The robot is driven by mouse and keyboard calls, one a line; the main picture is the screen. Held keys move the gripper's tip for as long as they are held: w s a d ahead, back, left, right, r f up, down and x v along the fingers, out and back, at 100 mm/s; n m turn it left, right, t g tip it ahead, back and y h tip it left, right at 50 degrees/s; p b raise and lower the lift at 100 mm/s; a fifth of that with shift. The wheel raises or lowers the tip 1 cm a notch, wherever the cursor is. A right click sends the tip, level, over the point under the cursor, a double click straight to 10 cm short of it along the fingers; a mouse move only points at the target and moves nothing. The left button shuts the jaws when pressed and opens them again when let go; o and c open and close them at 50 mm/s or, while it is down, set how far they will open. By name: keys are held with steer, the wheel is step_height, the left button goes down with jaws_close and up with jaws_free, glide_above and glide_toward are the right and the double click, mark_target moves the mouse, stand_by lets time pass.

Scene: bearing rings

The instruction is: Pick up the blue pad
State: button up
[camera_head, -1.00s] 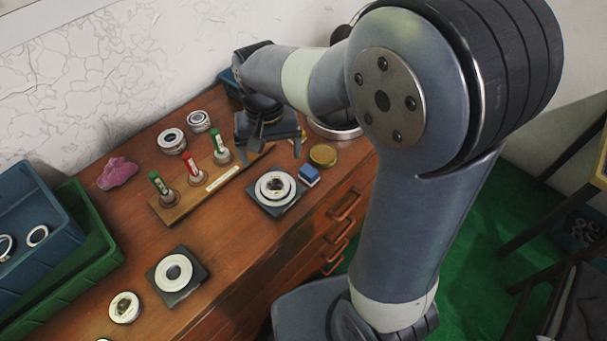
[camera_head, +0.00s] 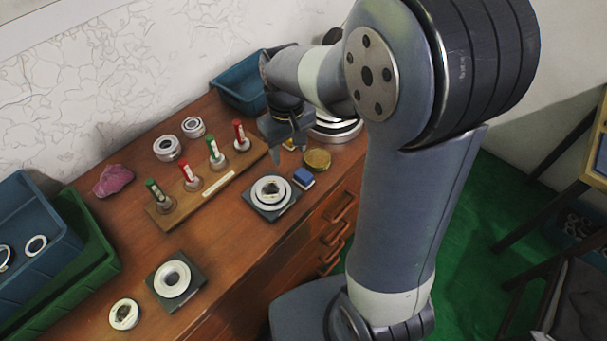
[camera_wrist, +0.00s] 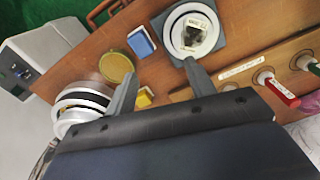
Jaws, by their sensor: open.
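The blue pad (camera_head: 303,177) is a small blue block with a white lower part, lying on the wooden cabinet top near its front edge. It also shows in the wrist view (camera_wrist: 141,42), beyond the fingertips and between their directions. My gripper (camera_head: 296,146) is open and empty above the cabinet top, behind and slightly left of the pad in the head view. In the wrist view, its two fingers (camera_wrist: 160,76) are spread apart. A small yellow block (camera_wrist: 144,97) lies between the fingers, nearer than the pad.
A brass-coloured round tin (camera_head: 317,159) is beside the pad. A dark square plate (camera_head: 290,204) with a bearing ring stands left of it. A wooden rack (camera_head: 205,196) holds red and green markers. Stacked metal rings (camera_head: 345,131) and a blue bin (camera_head: 240,92) stand behind.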

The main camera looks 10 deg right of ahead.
mark_target(303, 174)
steer(key=d, duration=0.1)
steer(key=d+n, duration=0.2)
steer(key=shift+w+d+f, duration=0.15)
steer(key=shift+w+f, duration=0.05)
steer(key=shift+w, duration=0.1)
steer(key=c, duration=0.3)
steer(key=shift+n, duration=0.3)
steer(key=shift+f+p, duration=0.45)
steer(key=shift+f, duration=5)
steer(key=shift+c, duration=0.2)
